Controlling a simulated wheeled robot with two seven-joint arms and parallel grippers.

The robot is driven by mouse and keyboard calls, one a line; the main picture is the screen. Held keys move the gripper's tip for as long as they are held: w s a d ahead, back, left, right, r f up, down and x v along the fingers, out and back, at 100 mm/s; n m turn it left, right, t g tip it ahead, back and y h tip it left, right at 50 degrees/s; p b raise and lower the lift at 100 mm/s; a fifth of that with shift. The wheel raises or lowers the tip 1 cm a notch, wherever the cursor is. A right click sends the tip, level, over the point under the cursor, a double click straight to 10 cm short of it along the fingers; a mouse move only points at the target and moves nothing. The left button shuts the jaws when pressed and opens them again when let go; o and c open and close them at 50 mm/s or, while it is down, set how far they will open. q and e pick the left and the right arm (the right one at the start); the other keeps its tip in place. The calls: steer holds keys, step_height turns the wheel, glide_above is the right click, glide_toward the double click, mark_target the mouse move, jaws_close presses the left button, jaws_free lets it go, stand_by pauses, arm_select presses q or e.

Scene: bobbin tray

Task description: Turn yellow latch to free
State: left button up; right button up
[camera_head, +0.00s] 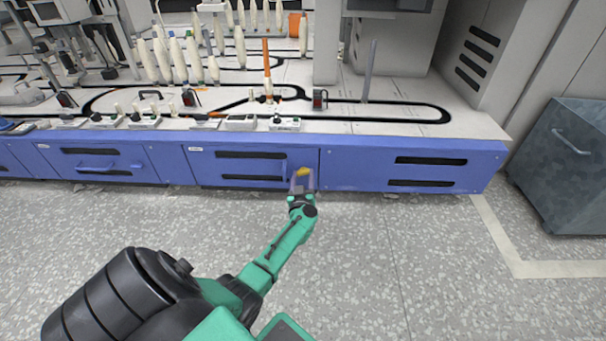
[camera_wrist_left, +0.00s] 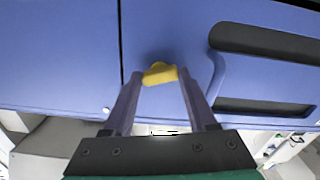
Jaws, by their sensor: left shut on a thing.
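The yellow latch (camera_head: 302,172) is on the blue front panel of the machine, close to the seam between two panels. It also shows in the left wrist view (camera_wrist_left: 159,74), where its bar lies nearly level, slightly tilted, across the gap between my fingers. My left gripper (camera_head: 302,184) reaches up to the panel with its fingers around the latch. In the left wrist view the left gripper (camera_wrist_left: 160,82) has a fingertip at each end of the latch, shut on it. My right gripper is not in view.
The blue panel (camera_head: 345,175) has black slots, and a blue handle (camera_wrist_left: 222,75) stands beside the latch in the wrist view. White bobbins (camera_head: 178,60) stand on the machine top. A grey cabinet (camera_head: 572,165) is at the right. The speckled floor (camera_head: 400,270) in front is clear.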

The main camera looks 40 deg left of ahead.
arm_select(q)
steer(key=n, duration=0.2)
steer(key=shift+n, duration=0.4)
steer(key=n, duration=0.3)
steer(key=shift+f+n+p, duration=0.1)
steer(key=shift+n+p, duration=0.2)
steer(key=n, duration=0.4)
steer(key=shift+n+b, duration=0.35)
steer(key=shift+n, duration=1.35)
steer(key=o, duration=1.4)
steer(key=shift+c, duration=0.2)
steer(key=shift+d, duration=0.1)
